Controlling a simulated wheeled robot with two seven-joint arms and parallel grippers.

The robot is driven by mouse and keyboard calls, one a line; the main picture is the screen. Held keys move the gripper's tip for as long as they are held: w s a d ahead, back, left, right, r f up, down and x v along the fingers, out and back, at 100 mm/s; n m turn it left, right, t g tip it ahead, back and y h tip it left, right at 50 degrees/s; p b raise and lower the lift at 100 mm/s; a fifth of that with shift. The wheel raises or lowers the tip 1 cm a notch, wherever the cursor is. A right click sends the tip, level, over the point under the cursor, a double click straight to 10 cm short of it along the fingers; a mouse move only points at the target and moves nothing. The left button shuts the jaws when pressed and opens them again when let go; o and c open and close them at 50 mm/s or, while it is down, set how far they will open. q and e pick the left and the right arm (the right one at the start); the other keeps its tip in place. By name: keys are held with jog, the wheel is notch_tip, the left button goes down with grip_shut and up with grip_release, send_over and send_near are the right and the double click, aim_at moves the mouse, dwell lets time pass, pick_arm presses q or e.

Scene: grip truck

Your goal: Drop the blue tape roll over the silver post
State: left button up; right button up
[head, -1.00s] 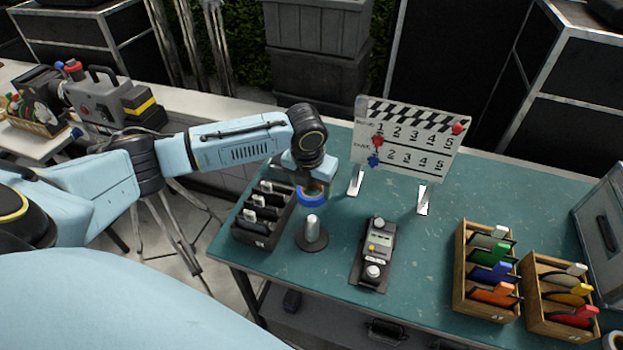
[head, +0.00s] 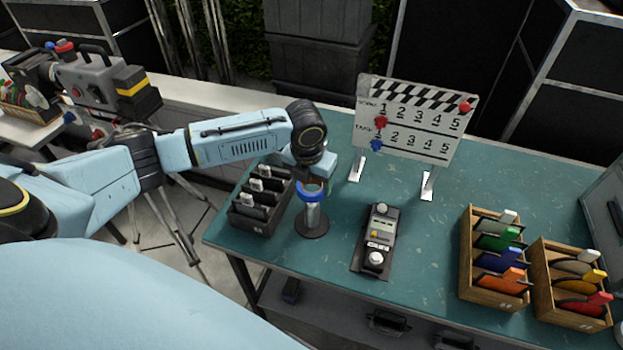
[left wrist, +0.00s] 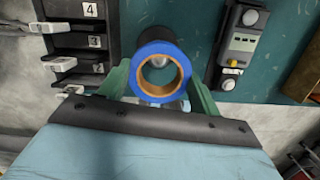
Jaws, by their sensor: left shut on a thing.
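The blue tape roll (head: 311,193) is held by my left gripper (head: 309,184) close above the silver post (head: 312,215). In the left wrist view the roll (left wrist: 160,54) sits between the two green fingers of the gripper (left wrist: 160,84), with its hole facing the camera. The rounded tip of the post (left wrist: 157,62) shows through the hole, in its upper part. The post stands upright on a round dark base (head: 312,231). I cannot tell whether the roll touches the post. My right gripper is not in view.
A black slotted rack (head: 250,217) stands left of the post. A grey control box (head: 376,240) lies to its right. A clapperboard (head: 415,120) stands behind. Wooden boxes (head: 480,290) of coloured items are at the right. Bare green table lies between.

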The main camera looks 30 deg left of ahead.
pick_arm(q)
jog(key=shift+p, duration=0.55)
dwell(0.6)
jog(key=shift+f, duration=0.25)
dwell(0.5)
jog(key=shift+f, duration=0.3)
jog(key=shift+f, duration=0.2)
dwell(0.4)
